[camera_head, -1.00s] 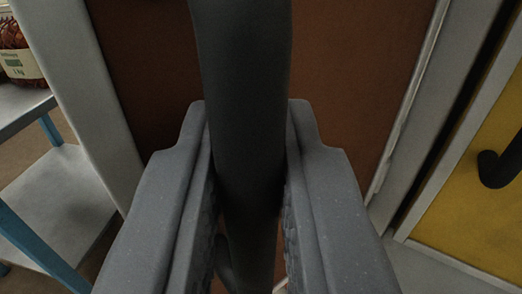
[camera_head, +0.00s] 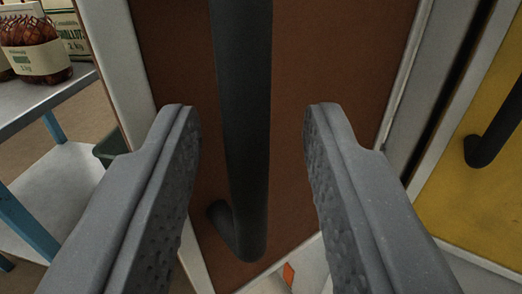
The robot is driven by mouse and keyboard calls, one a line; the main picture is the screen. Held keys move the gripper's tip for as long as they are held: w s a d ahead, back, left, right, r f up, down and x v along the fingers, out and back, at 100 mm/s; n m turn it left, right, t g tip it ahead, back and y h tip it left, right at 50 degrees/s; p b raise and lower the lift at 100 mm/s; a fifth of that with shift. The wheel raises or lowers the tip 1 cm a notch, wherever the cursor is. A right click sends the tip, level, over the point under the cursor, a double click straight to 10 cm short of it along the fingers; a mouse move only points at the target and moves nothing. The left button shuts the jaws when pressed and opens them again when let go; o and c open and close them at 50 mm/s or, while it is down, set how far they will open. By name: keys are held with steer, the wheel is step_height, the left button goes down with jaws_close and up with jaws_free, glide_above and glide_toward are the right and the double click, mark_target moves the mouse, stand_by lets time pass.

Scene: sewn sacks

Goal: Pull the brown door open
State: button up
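The brown door (camera_head: 345,75) fills the middle of the view and stands ajar, with its pale left edge next to a gap onto the room behind. A dark vertical bar handle (camera_head: 243,110) runs down its face and ends in a bent foot at the bottom. My gripper (camera_head: 252,110) is open. Its two grey fingers stand on either side of the handle, with clear space between each finger and the bar. The handle's top end is out of view.
A yellow door (camera_head: 468,190) with its own dark handle (camera_head: 495,130) is at the right. A dark green bin (camera_head: 112,146) stands behind the door's edge.

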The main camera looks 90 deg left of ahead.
steer(key=d, duration=1.1)
steer(key=shift+d, duration=0.2)
